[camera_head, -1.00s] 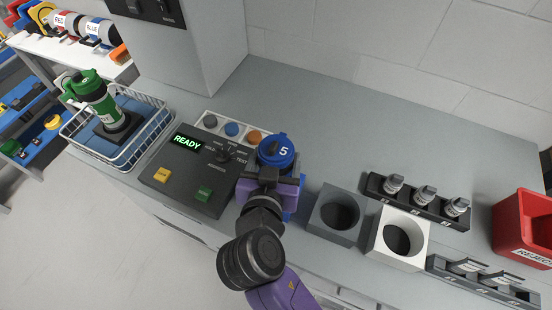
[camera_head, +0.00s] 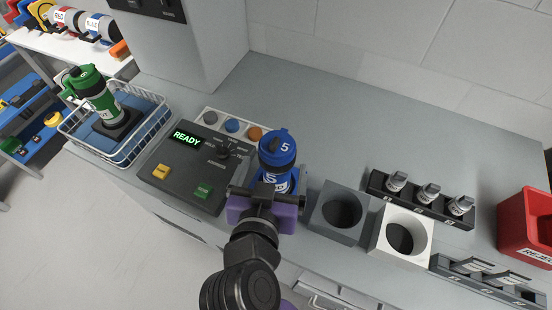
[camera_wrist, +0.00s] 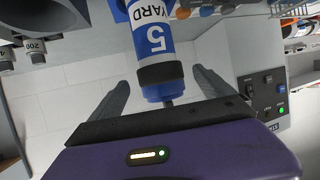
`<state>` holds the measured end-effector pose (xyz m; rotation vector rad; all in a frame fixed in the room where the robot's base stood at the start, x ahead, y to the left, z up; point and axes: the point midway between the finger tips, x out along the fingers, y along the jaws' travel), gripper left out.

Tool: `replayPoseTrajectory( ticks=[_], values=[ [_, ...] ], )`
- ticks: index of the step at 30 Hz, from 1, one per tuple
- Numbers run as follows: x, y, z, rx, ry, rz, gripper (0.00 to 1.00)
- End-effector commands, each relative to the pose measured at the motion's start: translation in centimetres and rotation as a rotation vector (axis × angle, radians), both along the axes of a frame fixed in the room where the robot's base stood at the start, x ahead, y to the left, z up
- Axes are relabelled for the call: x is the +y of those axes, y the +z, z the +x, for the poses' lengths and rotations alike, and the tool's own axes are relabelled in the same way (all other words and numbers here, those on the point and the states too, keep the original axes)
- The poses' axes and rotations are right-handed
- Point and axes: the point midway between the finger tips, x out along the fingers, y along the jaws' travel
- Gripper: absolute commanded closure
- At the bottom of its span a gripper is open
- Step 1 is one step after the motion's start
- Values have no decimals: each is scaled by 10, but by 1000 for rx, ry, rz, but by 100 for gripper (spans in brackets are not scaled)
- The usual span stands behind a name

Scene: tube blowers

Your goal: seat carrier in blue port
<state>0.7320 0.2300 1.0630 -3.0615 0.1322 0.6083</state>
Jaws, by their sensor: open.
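My gripper (camera_head: 266,193) is open on the near side of the carrier. In the wrist view the carrier (camera_wrist: 153,38) shows "YARD" and "5", with its capped end between the spread fingers (camera_wrist: 163,88) and a gap on each side.
A grey port (camera_head: 322,221) and a white port (camera_head: 381,240) stand to the right. Left is a control panel (camera_head: 160,190) reading READY. A wire basket (camera_head: 124,158) holds a green carrier (camera_head: 97,95). Vial racks (camera_head: 420,203) and a red reject bin (camera_head: 522,225) are at right.

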Motion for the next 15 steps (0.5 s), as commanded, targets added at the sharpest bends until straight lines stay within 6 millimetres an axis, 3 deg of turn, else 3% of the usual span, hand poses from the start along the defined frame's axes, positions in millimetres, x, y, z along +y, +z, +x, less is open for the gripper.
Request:
replayPoseTrajectory(
  ticks=[6,15],
  values=[
    [4,14,-39,0,2,2,8],
    [5,24,-59,0,0,-1,8]
  ],
)
